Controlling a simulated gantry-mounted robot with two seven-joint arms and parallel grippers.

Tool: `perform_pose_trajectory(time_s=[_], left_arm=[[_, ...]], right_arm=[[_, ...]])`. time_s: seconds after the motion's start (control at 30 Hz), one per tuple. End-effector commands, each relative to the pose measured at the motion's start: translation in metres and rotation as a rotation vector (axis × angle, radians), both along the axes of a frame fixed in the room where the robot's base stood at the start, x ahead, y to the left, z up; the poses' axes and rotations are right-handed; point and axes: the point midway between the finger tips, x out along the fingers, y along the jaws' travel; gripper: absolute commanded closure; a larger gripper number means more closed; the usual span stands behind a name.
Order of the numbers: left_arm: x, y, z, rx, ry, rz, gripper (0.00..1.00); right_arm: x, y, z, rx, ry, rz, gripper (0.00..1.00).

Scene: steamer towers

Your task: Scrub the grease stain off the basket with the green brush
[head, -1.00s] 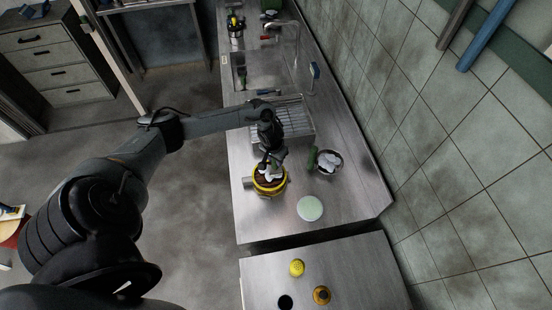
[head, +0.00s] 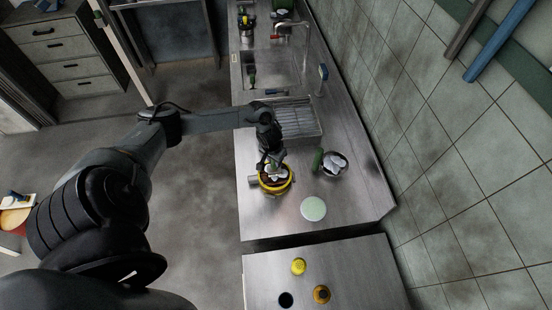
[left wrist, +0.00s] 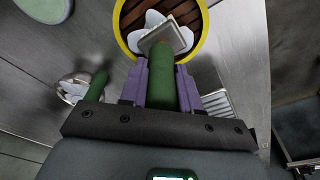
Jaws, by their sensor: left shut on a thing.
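The basket (head: 288,186) is round, with a yellow rim and a brown slatted inside, and sits on the steel counter. It also fills the top of the left wrist view (left wrist: 202,48). My left gripper (head: 269,161), with purple fingers (left wrist: 163,75), is shut on the green brush (left wrist: 187,92) by its handle. The brush's pale square head lies over the basket's inside; contact cannot be told. White lobed patches (left wrist: 152,18) show around the brush head. The grease stain is not clearly seen and may be under them. My right gripper is not in view.
A pale green disc (head: 313,208) lies in front. A wire rack (head: 295,118) and sink are behind, the tiled wall at right.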

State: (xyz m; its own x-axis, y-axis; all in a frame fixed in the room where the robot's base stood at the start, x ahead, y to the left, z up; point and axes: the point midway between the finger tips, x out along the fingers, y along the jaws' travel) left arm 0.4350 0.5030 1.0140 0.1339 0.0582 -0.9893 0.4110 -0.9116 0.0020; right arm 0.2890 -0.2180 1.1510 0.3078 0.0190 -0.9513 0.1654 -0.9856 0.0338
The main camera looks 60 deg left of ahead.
Motion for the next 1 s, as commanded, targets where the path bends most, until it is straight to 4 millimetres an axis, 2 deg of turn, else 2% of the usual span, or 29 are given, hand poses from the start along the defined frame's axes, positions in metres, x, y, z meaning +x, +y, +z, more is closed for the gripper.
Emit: perform_pose_trajectory(time_s=[0.03, 0.4, 0.77, 1.0], left_arm=[[-0.008, 0.001, -0.002, 0.002, 0.014, -0.002, 1.0], [-0.027, 0.009, -0.001, 0.003, 0.014, -0.003, 1.0], [-0.026, 0.009, -0.001, 0.002, 0.01, -0.002, 1.0], [-0.019, 0.006, 0.0, 0.0, 0.005, -0.001, 1.0]], right_arm=[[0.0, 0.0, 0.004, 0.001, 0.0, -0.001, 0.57], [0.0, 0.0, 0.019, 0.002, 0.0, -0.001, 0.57], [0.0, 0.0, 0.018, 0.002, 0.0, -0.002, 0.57], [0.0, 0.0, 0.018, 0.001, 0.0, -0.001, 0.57]])
